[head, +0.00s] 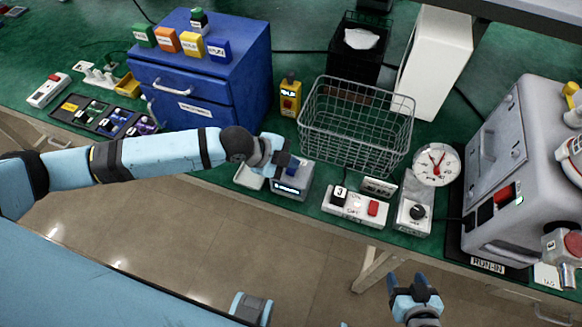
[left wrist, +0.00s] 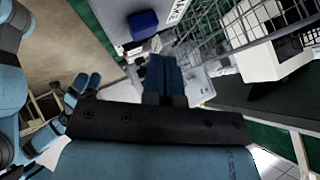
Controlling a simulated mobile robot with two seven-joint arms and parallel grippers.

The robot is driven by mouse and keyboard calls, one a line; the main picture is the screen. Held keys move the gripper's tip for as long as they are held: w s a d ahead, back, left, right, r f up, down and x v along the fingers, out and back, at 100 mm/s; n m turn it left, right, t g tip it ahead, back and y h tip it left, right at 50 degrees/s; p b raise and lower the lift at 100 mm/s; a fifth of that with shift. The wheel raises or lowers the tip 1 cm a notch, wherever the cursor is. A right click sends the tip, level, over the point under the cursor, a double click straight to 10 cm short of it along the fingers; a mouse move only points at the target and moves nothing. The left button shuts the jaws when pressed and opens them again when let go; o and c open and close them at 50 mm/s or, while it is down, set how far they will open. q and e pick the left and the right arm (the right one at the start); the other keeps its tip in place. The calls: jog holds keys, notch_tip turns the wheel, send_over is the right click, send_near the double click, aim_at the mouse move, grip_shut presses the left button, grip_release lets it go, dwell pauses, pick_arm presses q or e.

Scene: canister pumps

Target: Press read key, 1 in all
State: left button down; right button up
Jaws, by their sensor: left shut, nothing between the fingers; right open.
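A small grey device (head: 291,184) with a dark display stands near the table's front edge. It carries a blue key (head: 293,167), also seen in the left wrist view (left wrist: 143,22); I cannot read a label on the key. My left gripper (head: 284,158) is shut and empty, close beside the blue key in the head view. In the left wrist view its closed fingers (left wrist: 165,78) appear apart from the key. My right gripper (head: 407,281) is open and empty, in front of the table and well away from the device.
A wire basket (head: 357,125) stands just behind the device. A white box with a red button (head: 355,206) and a dial gauge (head: 436,164) are to its right. A pale tray (head: 249,176) lies left. A blue drawer cabinet (head: 200,70) and a large grey machine (head: 515,165) flank the area.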

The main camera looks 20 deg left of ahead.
aim_at(291, 172)
pick_arm(q)
jog(key=shift+r+p, duration=2.2)
jog(key=shift+r, duration=0.35)
jog(key=shift+f, duration=0.1)
jog(key=s+d+f+n+t+h, duration=0.1)
jog(key=s+d+n+t, duration=0.2)
jog(key=s+d+n, duration=0.3)
jog(key=s+a+f+n+t+y+p, duration=0.1)
jog(key=s+a+f+n+t+y, duration=0.1)
jog(key=s+a+f+n+y, duration=0.3)
jog(key=s+a+f+n, duration=0.3)
jog(key=s+a+n, duration=0.2)
jog(key=a+n, duration=0.1)
jog(key=shift+s+a+t+p, duration=0.15)
jog(key=shift+s+t+p, duration=0.15)
jog(key=shift+s+t, duration=0.1)
